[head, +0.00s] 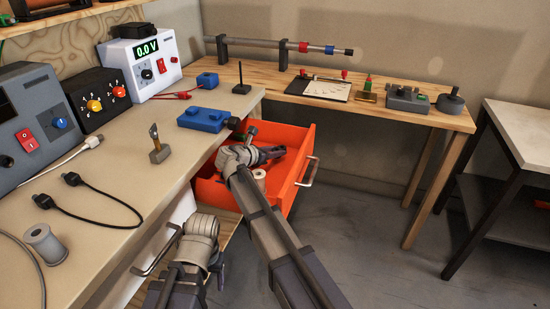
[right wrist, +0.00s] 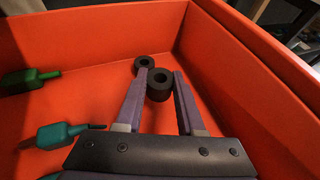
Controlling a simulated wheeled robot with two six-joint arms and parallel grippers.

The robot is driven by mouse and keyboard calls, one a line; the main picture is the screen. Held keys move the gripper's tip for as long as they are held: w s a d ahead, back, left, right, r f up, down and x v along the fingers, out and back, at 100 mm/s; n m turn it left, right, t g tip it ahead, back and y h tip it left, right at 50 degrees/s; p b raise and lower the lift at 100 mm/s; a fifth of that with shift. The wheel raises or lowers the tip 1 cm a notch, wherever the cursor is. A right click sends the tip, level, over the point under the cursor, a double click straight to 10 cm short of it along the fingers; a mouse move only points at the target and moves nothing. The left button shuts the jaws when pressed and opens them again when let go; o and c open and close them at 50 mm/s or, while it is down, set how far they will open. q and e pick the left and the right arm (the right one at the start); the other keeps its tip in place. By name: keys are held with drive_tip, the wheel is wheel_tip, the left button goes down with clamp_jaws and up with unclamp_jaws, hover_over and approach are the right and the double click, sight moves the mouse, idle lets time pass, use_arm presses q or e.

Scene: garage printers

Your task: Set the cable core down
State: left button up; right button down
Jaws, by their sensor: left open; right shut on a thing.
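The cable core (right wrist: 159,86), a short black ring, sits between the fingertips of my right gripper (right wrist: 160,84) in the right wrist view. The gripper is shut on it, inside the orange drawer (head: 292,187). In the head view my right gripper (head: 277,153) reaches over the drawer, and the core cannot be made out there. A second black ring (right wrist: 144,62) shows just beyond the left fingertip. My left gripper (head: 216,272) is low beside the bench front, open; its fingers are mostly hidden by my wrist.
A green-handled item (right wrist: 30,78) and a teal-handled one (right wrist: 58,133) lie at the drawer's left. The drawer's walls surround my right gripper closely. The bench (head: 115,195) holds a blue box (head: 203,119), a grey spool (head: 46,243) and cables. Clear floor lies right of the drawer.

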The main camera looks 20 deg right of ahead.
drive_tip(key=shift+f+b, duration=0.5)
drive_tip(key=shift+f, duration=0.1)
drive_tip(key=shift+s+r, duration=0.1)
drive_tip(key=c, duration=0.5)
unclamp_jaws()
